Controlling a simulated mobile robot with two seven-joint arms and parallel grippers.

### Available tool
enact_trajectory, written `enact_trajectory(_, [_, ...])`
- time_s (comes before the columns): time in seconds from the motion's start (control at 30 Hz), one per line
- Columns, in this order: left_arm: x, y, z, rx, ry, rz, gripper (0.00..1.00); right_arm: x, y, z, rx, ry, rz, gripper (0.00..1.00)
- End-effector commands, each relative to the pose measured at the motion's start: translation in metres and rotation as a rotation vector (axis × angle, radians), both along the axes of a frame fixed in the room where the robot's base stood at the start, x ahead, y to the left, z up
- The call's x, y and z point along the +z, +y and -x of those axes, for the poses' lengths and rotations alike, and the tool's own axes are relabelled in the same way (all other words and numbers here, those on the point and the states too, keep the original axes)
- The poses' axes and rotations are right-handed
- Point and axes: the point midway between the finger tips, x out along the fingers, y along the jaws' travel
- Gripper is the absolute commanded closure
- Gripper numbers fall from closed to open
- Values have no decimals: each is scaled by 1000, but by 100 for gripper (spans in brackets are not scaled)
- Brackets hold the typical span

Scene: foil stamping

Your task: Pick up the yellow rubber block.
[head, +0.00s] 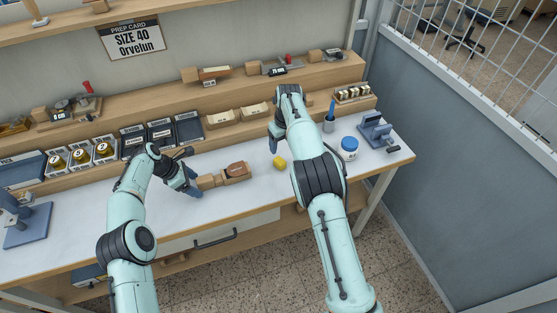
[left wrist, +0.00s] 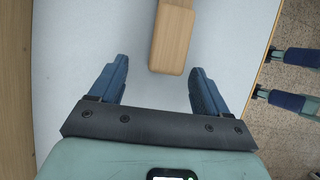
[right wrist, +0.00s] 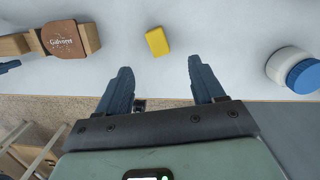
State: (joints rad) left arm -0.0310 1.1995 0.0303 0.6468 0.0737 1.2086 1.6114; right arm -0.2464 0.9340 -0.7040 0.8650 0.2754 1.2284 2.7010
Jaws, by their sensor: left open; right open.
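The yellow rubber block (head: 280,162) lies on the white tabletop near the middle of the bench, just left of my right arm. It also shows in the right wrist view (right wrist: 157,41), beyond the fingertips and between their lines, not touched. My left gripper (left wrist: 158,68) is open, with blue fingers on either side of the near end of a wooden handle (left wrist: 172,42). In the head view the left gripper (head: 194,184) is beside that wooden tool, apart from the block.
A wooden tool with a brown leather piece (head: 237,170) lies left of the block. A white jar with a blue lid (head: 349,147) and a blue-grey device (head: 375,130) stand to the right. Shelves with boxes and tins line the back. The tabletop around the block is clear.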

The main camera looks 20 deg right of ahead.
Motion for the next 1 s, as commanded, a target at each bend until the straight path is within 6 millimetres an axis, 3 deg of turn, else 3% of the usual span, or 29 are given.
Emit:
enact_trajectory(0.2, [0, 0, 0, 0, 0, 0, 23, -40, 1, -4, 1, 2, 0, 32])
enact_trajectory(0.53, [0, 0, 0, 0, 0, 0, 23, -63, 3, -6, 1, 2, 0, 32])
enact_trajectory(0.8, [0, 0, 0, 0, 0, 0, 23, -101, 6, -10, 1, 1, -1, 32])
enact_trajectory(1.0, [0, 0, 0, 0, 0, 0, 23, -104, 6, -11, 1, -1, -1, 32])
